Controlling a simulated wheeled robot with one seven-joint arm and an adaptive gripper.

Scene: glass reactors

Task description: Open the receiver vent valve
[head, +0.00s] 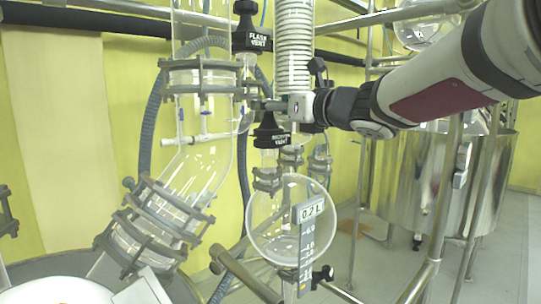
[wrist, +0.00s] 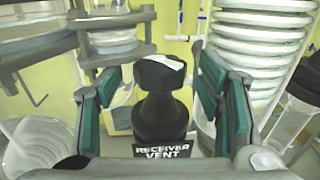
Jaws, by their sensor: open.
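The receiver vent valve is a black knob with a faceted cap on a dark stem, labelled RECEIVER VENT. In the wrist view the valve (wrist: 163,85) stands upright between the teal-padded fingers of my gripper (wrist: 163,95), with a visible gap on each side. My gripper is open and I see no contact. In the head view the receiver vent valve (head: 270,132) sits above the round glass receiver, and my gripper (head: 275,105) reaches it from the right at about the height of its top. The fingertips are hard to make out there.
A second black valve labelled FLASK VENT (head: 250,28) is above. A clamped glass column (head: 200,130) stands left, and a ribbed white coil (head: 294,45) rises close behind. A steel vessel (head: 440,190) is at right.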

